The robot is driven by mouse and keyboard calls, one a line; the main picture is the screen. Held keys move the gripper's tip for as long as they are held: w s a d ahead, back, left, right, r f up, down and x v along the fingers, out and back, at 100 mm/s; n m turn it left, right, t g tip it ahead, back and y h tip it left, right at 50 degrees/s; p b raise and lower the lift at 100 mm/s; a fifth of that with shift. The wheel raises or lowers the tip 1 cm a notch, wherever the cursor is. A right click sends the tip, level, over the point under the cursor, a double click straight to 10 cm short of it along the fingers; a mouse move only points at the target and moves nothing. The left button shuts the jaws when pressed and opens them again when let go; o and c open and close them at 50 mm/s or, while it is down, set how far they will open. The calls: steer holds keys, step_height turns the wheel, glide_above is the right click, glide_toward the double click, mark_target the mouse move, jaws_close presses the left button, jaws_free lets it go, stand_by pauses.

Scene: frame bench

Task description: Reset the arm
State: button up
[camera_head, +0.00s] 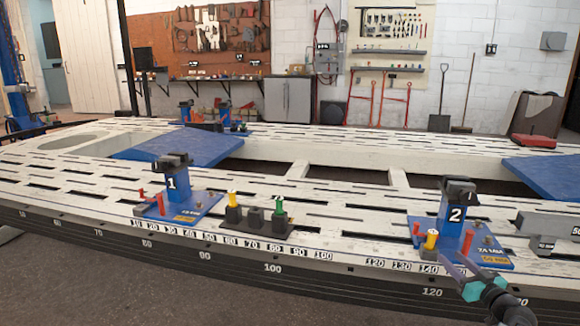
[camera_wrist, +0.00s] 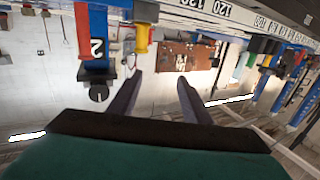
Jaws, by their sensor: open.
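My gripper (camera_head: 460,268) is in the lower right of the head view, in front of the bench edge near the blue clamp station marked 2 (camera_head: 453,213). In the wrist view its two dark fingers (camera_wrist: 156,98) are spread apart with nothing between them. The wrist view looks upside down; station 2 (camera_wrist: 97,45) and a yellow-topped peg (camera_wrist: 141,38) hang at its upper left. In the head view this yellow peg (camera_head: 431,240) stands on station 2's blue base, just left of my gripper.
The white slotted frame bench (camera_head: 340,207) spans the view. Station 1 (camera_head: 172,180) stands left, beside a dark holder (camera_head: 255,220) with a yellow-topped peg (camera_head: 233,198) and a green-topped peg (camera_head: 279,206). A grey block (camera_head: 548,225) lies right of station 2. Floor in front is clear.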

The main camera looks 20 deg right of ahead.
steer(key=w+a+f+n+g+y+p, duration=0.15)
steer(key=w+a+y+p, duration=0.35)
steer(key=w+a, duration=0.55)
steer(key=w+a+n+g+y+p, duration=0.15)
steer(key=w+a+p, duration=0.55)
steer(key=a, duration=0.7)
steer(key=a+f+n+g+y+p, duration=0.25)
steer(key=a+p, duration=0.25)
steer(key=a, duration=0.8)
steer(key=a+f+n+g+y+p, duration=0.25)
steer(key=a+p, duration=0.25)
steer(key=a, duration=0.8)
steer(key=s+a+f+g+p, duration=0.2)
steer(key=s+a+g+p, duration=0.15)
steer(key=s+a, duration=0.35)
steer(key=s+a+f+n+g+p, duration=0.1)
steer(key=s+a+f+g+p, duration=0.1)
steer(key=s+a+g+p, duration=0.3)
steer(key=s+a+f+g+p, duration=0.2)
steer(key=s+a+p, duration=0.1)
steer(key=s+a, duration=0.5)
steer(key=s+d+m+g+h+p, duration=0.1)
steer(key=s+d+m+g+h, duration=0.1)
steer(key=s, duration=0.5)
steer(key=s+d+f+m+g+h+p, duration=0.1)
steer(key=s+d+m+h, duration=0.3)
steer(key=s+d, duration=0.4)
steer(key=shift+s+f+m+g+h, duration=0.15)
steer(key=shift+f+m+g+h, duration=0.15)
steer(key=shift+g+h, duration=0.45)
